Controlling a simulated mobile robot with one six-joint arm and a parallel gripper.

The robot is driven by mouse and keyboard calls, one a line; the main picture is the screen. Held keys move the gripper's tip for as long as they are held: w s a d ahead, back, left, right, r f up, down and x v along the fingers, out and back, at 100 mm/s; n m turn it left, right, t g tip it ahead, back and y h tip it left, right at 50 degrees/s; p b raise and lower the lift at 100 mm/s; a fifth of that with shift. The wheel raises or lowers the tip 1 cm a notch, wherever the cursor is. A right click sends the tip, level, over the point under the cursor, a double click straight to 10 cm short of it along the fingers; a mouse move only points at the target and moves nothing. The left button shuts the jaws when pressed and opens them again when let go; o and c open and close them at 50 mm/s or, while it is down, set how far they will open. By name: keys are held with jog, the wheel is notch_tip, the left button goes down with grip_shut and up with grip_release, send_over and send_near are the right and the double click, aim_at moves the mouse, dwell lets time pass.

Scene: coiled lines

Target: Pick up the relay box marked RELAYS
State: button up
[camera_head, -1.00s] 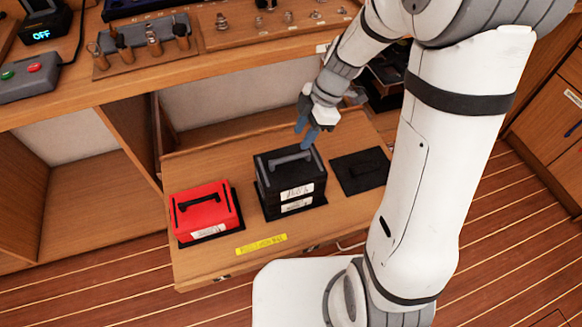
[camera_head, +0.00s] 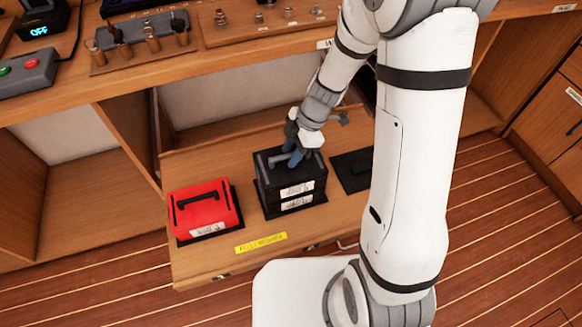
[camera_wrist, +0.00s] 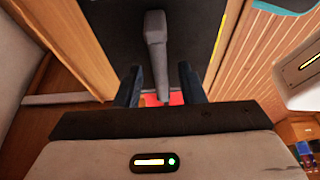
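A black box (camera_head: 275,185) with two white labels, one above the other, stands in the middle of the drawer-like shelf. The label print is too small to read, so I cannot confirm RELAYS. The box has a grey handle on top, which shows in the wrist view (camera_wrist: 155,38). My gripper (camera_head: 297,157) is at the right end of this handle, pointing down. In the wrist view my gripper (camera_wrist: 161,84) is open, with its blue fingers on either side of the handle and gaps showing. I cannot tell whether either finger touches it.
A red box (camera_head: 200,208) with a black handle stands to the left. A flat black pad (camera_head: 350,172) lies to the right, partly behind my arm. A yellow label (camera_head: 261,243) is on the shelf front. The workbench (camera_head: 215,62) overhangs behind.

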grip_shut()
jog(key=shift+r, duration=0.1)
dwell(0.5)
